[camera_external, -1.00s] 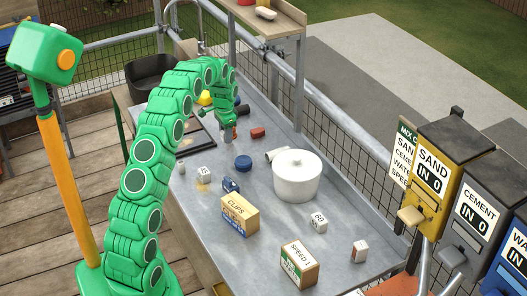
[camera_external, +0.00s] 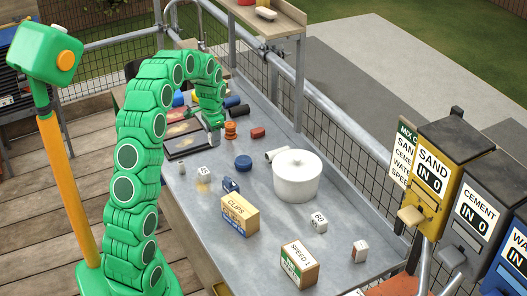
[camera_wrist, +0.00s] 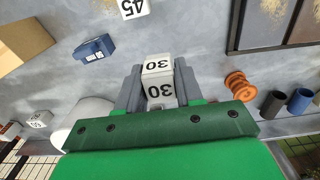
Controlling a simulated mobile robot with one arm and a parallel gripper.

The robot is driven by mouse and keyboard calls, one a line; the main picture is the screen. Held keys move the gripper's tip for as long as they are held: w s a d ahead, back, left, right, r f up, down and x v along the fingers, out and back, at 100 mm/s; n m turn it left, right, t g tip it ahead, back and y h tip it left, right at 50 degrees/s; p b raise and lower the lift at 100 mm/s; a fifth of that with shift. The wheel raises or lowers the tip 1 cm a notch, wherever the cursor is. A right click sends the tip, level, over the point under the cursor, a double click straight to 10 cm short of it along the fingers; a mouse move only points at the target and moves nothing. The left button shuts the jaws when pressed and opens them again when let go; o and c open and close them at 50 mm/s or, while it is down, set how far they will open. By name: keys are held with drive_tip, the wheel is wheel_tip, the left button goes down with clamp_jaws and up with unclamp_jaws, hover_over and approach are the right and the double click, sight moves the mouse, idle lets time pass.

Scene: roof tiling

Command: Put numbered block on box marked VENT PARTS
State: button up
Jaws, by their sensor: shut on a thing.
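My gripper (camera_wrist: 160,88) is shut on a white block numbered 30 (camera_wrist: 158,66), seen between the two grey fingers in the wrist view. In the external view my gripper (camera_external: 213,138) is above the back left part of the metal bench, and the held block is too small there to make out. A block marked 45 (camera_external: 203,171) and a block marked 60 (camera_external: 318,222) stand on the bench. I can read no VENT PARTS marking in either view.
A white lidded pot (camera_external: 298,177) stands mid-bench. Dark flat trays (camera_external: 183,140) are at the left. A small block (camera_external: 360,251) sits at front right.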

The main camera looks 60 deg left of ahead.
drive_tip(key=shift+s+d+r, duration=0.1)
drive_tip(key=shift+s+d, duration=0.1)
drive_tip(key=shift+s, duration=0.05)
drive_tip(key=shift+d, duration=0.1)
